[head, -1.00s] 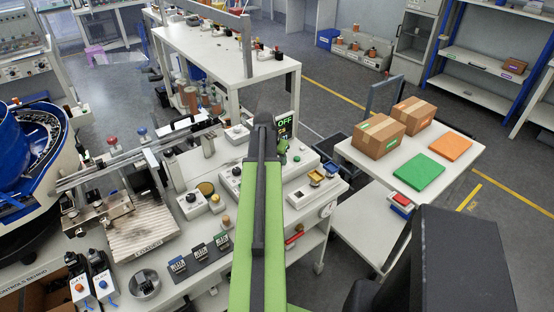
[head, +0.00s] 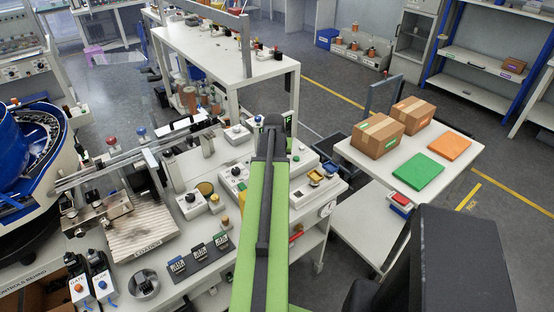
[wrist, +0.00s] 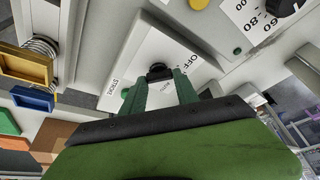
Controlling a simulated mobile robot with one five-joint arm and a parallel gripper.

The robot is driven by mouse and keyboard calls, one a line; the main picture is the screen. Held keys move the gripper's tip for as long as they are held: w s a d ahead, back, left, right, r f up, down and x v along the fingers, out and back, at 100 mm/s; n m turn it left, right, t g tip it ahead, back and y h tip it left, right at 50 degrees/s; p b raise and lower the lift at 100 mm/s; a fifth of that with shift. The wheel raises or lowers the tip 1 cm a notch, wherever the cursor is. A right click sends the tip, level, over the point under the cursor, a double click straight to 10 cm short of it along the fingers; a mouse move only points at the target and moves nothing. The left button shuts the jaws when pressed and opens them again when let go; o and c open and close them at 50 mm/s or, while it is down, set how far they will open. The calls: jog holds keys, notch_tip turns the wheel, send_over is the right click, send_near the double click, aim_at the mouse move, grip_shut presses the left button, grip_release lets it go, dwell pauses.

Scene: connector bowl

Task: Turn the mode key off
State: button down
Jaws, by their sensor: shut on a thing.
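The mode key (wrist: 158,71) shows in the wrist view as a small black grip on a white label plate (wrist: 150,48). Which mark the key points at cannot be made out. In the head view my arm hides the key and my gripper.
A numbered dial (wrist: 280,6) is at upper right. In the head view, a side table (head: 345,148) with cartons stands to the right.

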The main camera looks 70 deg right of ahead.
jog(key=shift+w+d, duration=0.1)
jog(key=shift+w, duration=0.1)
jog(key=c, duration=0.9)
grip_release()
jog(key=p+v, duration=1.6)
jog(key=v, duration=0.1)
jog(key=shift+s+a+r, duration=0.15)
jog(key=shift+a, duration=0.15)
